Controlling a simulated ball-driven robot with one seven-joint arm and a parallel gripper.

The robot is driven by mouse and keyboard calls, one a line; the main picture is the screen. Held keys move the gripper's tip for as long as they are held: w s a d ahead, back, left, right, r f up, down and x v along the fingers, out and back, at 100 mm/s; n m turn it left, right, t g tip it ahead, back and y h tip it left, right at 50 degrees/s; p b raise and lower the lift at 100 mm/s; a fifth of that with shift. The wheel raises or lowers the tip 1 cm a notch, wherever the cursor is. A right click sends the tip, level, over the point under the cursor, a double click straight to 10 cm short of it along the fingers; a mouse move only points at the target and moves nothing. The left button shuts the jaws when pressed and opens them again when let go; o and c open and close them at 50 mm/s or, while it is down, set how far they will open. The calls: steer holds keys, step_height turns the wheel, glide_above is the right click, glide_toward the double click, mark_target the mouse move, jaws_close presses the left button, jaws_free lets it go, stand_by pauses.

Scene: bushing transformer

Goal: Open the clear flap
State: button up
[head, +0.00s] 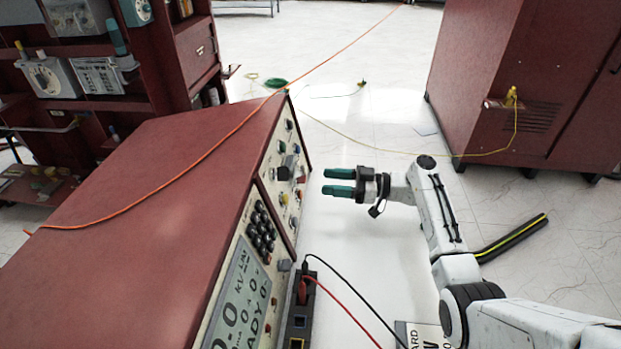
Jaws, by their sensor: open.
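My gripper (327,181) has two green fingers, spread apart with nothing between them. It points left at the far part of the front panel (283,206) of a red console (170,190), with a small gap in the picture between fingertips and panel. A grey, boxy part (288,167) stands out from that panel, just left of the fingers. It may be the clear flap or its housing; it is too small to tell, and I cannot see whether a flap there is open or shut.
Black and red cables run from a dark strip (300,310) at the console's foot. An orange cable (215,146) crosses the console top. A red cabinet (540,80) stands at right, with a yellow cable (400,153) on the floor. White floor (360,255) lies open below my gripper.

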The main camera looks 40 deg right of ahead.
mark_target(297, 173)
steer(key=shift+p+x, duration=0.4)
steer(key=shift+x, duration=2.4)
jaws_close()
